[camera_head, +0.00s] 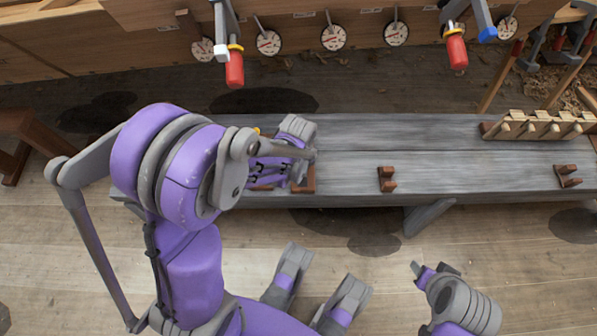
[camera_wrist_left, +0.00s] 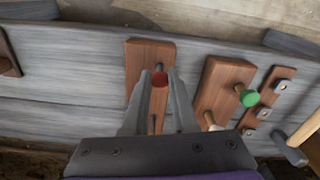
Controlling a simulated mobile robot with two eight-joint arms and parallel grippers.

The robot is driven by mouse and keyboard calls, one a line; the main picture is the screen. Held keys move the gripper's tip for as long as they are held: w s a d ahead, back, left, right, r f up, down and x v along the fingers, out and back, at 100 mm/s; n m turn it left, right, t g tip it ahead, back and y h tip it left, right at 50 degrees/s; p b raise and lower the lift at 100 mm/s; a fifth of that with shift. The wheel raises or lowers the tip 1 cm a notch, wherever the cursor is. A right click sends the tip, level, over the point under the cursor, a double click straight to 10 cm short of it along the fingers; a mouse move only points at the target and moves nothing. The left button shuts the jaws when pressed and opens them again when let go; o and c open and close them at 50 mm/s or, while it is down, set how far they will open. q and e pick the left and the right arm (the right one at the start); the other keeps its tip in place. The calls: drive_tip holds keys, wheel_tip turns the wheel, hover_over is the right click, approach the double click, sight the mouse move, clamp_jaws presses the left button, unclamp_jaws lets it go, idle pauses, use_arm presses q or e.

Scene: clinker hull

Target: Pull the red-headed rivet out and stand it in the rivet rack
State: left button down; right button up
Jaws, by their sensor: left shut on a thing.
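I cannot tell how deep the shank sits. My left gripper (camera_wrist_left: 159,75) is shut on the rivet, a finger on each side of the head. In the head view my left gripper (camera_head: 308,158) is over the left part of the grey bench, and my arm hides the rivet. A narrow brown strip with metal-ringed holes (camera_wrist_left: 268,102), possibly the rivet rack, lies at the right. My right gripper (camera_head: 432,268) is empty in front of the bench.
The bench (camera_head: 440,155) carries two small brown cradles (camera_head: 387,180) and a pale pegged rack (camera_head: 545,127). Red-handled clamps (camera_head: 235,70) hang above.

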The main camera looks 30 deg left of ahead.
use_arm(q)
drive_tip(key=shift+f+b, duration=0.75)
drive_tip(key=shift+f, duration=0.25)
idle(0.3)
drive_tip(key=c, duration=0.6)
unclamp_jaws()
wheel_tip(320, 180, up, 8)
drive_tip(key=p, duration=0.5)
drive_tip(key=shift+r+p, duration=0.15)
drive_tip(key=shift+p, duration=0.15)
